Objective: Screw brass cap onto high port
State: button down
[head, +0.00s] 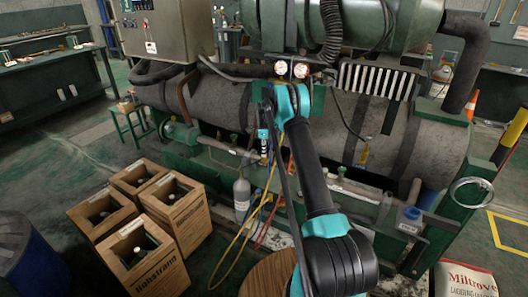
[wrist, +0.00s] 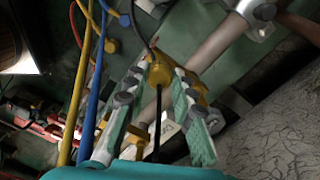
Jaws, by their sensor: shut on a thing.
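My gripper (wrist: 160,78) shows in the wrist view with its two pale green fingers closing around a yellow-brass piece, which looks like the brass cap (wrist: 159,70). A thin dark line runs from the cap up the picture and a dark rod shows below it between the fingers. A grey pipe (wrist: 210,45) passes just behind and to the right of the fingertips, and a metal fitting (wrist: 257,10) sits at the upper right. I cannot tell which fitting is the high port, or whether the cap touches it. In the head view my gripper is small, beside the large dark tank (head: 225,100).
Yellow (wrist: 83,90) and blue (wrist: 96,70) hoses hang close on the left in the wrist view. In the head view, two gauges (head: 291,69) are above, a grey cylinder (head: 241,195) stands below, and wooden crates (head: 158,270) occupy the lower left.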

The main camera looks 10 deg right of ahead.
jog(key=m, duration=0.3)
jog(key=shift+f, duration=0.1)
jog(key=shift+m, duration=0.8)
jog(key=c, duration=1.7)
grip_release()
jog(key=shift+m, duration=0.4)
jog(key=o, duration=0.5)
jog(key=shift+w, duration=0.1)
jog(key=shift+r, duration=2.3)
